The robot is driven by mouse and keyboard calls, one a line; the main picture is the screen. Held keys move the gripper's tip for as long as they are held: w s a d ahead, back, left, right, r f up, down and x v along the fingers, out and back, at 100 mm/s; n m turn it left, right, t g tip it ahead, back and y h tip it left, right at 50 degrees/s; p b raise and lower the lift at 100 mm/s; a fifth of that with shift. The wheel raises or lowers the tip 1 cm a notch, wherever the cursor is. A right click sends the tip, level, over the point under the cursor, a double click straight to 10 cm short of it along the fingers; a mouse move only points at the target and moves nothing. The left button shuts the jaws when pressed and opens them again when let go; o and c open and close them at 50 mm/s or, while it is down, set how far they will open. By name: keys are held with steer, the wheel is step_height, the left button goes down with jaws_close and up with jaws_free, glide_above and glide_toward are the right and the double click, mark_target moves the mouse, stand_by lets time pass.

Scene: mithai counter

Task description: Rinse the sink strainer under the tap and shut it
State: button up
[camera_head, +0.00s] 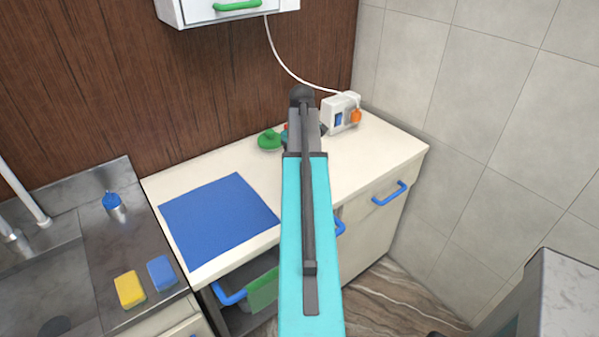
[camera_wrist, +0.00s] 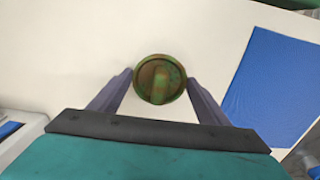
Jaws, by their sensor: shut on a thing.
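My gripper (camera_wrist: 160,84) is shut on a small round strainer (camera_wrist: 160,70), with one finger on each side of it. The strainer is green with brown, dirty-looking patches and a raised bar across its face. In the wrist view it is over the cream counter. The steel sink (camera_head: 30,285) is at the left edge of the head view, partly cut off. A metal tap part (camera_head: 8,232) shows at that edge; I cannot tell whether water runs.
A blue mat (camera_head: 215,222) lies on the counter (camera_head: 385,150). By the sink are a blue-topped bottle (camera_head: 113,203), a yellow sponge (camera_head: 129,289) and a blue sponge (camera_head: 161,273). A drawer (camera_head: 245,297) is open.

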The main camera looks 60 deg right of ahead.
steer(key=shift+w+d, duration=0.35)
steer(key=shift+w, duration=0.15)
steer(key=shift+f+p, duration=0.9)
steer(key=shift+f, duration=0.9)
steer(key=shift+f, duration=0.2)
steer(key=o, duration=1.1)
steer(key=shift+c, duration=0.2)
steer(key=shift+r, duration=0.15)
steer(key=shift+r+b, duration=1.25)
steer(key=shift+r, duration=4.8)
